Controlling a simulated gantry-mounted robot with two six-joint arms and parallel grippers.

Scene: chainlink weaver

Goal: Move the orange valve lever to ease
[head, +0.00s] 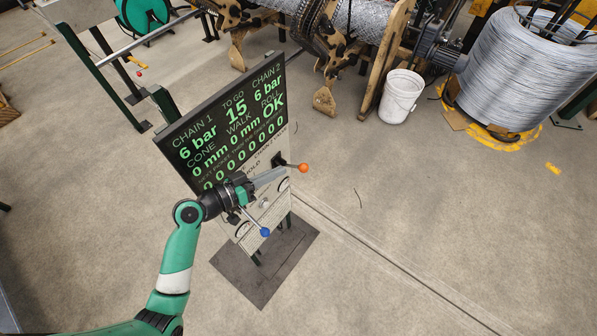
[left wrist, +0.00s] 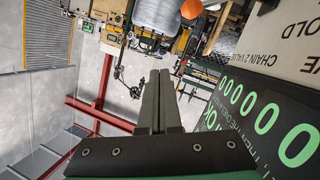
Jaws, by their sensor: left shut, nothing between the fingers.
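The orange ball (head: 303,168) of the valve lever sticks out to the right of the control panel (head: 258,185), on a short dark arm. In the left wrist view the orange ball (left wrist: 192,9) shows at the top edge, beyond and to the right of the fingertips. My left gripper (head: 283,173) is shut and empty in front of the panel, its tips just left of the orange ball in the head view. In the left wrist view its fingers (left wrist: 160,75) lie together. I cannot tell whether the tips touch the lever. My right gripper is not in view.
A lever with a blue ball (head: 265,232) sits lower on the panel, below my gripper. The green-lit display (head: 225,120) is above. A white bucket (head: 401,96), wire coil (head: 525,70) and weaving machine stand behind. Floor to the right is clear.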

